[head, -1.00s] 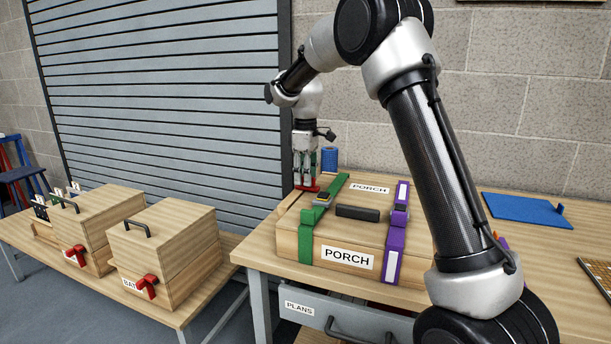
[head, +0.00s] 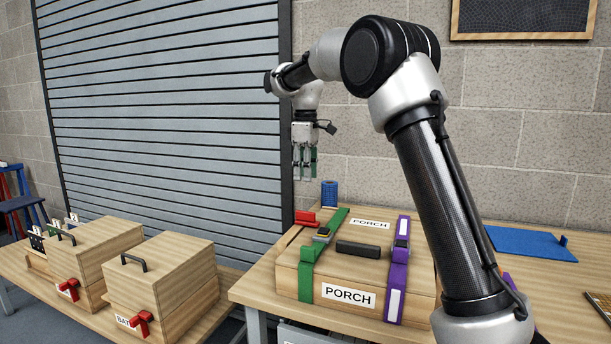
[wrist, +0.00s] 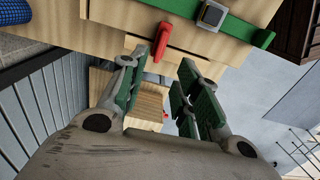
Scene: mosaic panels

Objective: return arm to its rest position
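My gripper (head: 304,166) hangs with its fingers down above the back left of the wooden case labelled PORCH (head: 318,272). It is clear of the case and of everything else. In the wrist view my gripper (wrist: 155,95) shows its green-padded fingers spread apart with nothing between them. A red latch handle (head: 306,217) sits at the left end of the case, below the gripper; it also shows in the wrist view (wrist: 162,40). A green strap (head: 306,274) and a purple strap (head: 398,278) cross the case.
A blue roll (head: 329,193) stands behind the case. A blue board (head: 530,242) lies at the right of the bench. Wooden boxes with red latches (head: 160,265) stand on the lower table at left. A grey shutter (head: 170,120) is behind. The air around the gripper is free.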

